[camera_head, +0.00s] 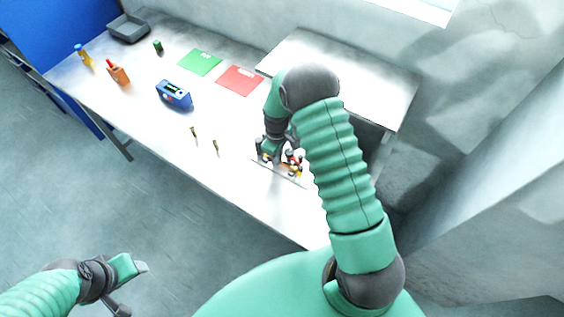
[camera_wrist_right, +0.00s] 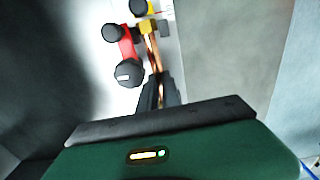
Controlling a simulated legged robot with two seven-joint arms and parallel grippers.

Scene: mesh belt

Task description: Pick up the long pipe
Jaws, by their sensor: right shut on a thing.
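A copper-coloured pipe (camera_wrist_right: 153,52) runs up from between my right fingers in the right wrist view, with a yellow fitting (camera_wrist_right: 147,26) near its far end. My right gripper (camera_wrist_right: 158,92) is shut on this pipe. In the head view my right gripper (camera_head: 270,158) is low over the front of the white table, partly hidden by its own arm. I cannot tell whether the pipe is clear of the table. A red part with black knobs (camera_wrist_right: 127,45) sits beside the pipe. My left gripper (camera_head: 128,282) is away from the table at lower left; its fingers are unclear.
The white table (camera_head: 140,110) holds two small brass-coloured pieces (camera_head: 215,146), a blue device (camera_head: 174,93), a green sheet (camera_head: 199,62), a red sheet (camera_head: 239,80), orange (camera_head: 118,73) and yellow (camera_head: 83,55) bottles, and a grey tray (camera_head: 128,28). The table's front left is mostly clear.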

